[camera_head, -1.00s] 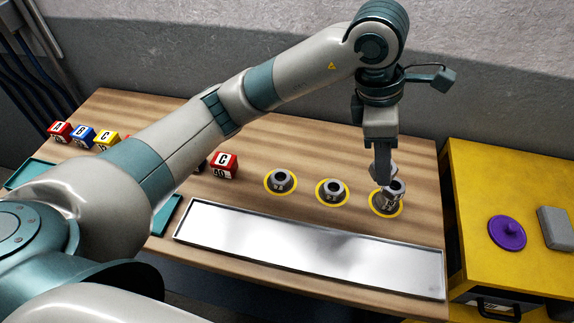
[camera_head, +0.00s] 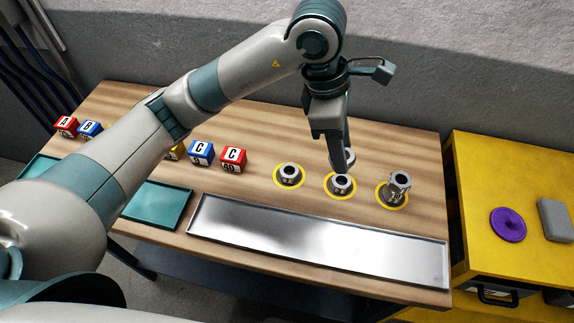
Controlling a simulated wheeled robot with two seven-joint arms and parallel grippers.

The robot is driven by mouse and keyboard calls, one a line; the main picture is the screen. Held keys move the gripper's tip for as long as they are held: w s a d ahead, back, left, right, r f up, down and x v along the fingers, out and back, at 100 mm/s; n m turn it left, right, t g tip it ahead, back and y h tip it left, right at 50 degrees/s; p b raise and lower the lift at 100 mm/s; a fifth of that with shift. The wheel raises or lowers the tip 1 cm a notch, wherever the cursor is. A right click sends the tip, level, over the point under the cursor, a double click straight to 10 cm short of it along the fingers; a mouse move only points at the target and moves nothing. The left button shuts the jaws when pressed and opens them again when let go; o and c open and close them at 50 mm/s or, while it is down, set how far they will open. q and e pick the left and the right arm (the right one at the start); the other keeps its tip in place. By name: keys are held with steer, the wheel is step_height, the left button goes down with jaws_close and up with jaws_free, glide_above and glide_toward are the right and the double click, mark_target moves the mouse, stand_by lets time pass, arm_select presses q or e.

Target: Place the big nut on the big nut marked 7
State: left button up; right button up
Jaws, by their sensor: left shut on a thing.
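My left gripper (camera_head: 338,168) points down over the middle of three yellow rings on the wooden table. It is shut on a grey nut (camera_head: 348,157), which is partly hidden behind the fingers. A grey nut (camera_head: 342,183) stands in the middle ring, just below and in front of the held one; I cannot tell whether they touch. Another nut (camera_head: 289,174) stands in the left ring. In the right ring, a tall grey piece (camera_head: 400,181) looks like one nut on top of another. The markings are too small to read surely. My right gripper is not in view.
A long silver tray (camera_head: 320,243) lies along the front of the table (camera_head: 270,140). Lettered cubes (camera_head: 232,160) and a teal tray (camera_head: 157,205) are to the left. A yellow cabinet (camera_head: 500,160) with a purple lidded disc (camera_head: 507,225) and a grey block (camera_head: 556,218) stands right.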

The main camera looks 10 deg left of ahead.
arm_select(q)
steer(key=w+a+f+p, duration=0.1)
steer(key=a+f, duration=0.1)
steer(key=a, duration=0.1)
steer(key=w+a+f+p, duration=0.1)
steer(key=a+f+p, duration=0.1)
steer(key=a, duration=0.2)
steer(key=w+a+f+p, duration=0.1)
steer(key=a+f+p, duration=0.1)
steer(key=a, duration=0.2)
steer(key=shift+w+f, duration=0.15)
steer(key=shift+f, duration=0.35)
step_height(320, 180, down, 3)
steer(key=shift+f+p, duration=0.1)
steer(key=shift+p, duration=0.95)
steer(key=shift+f, duration=0.35)
steer(key=shift+f, duration=0.1)
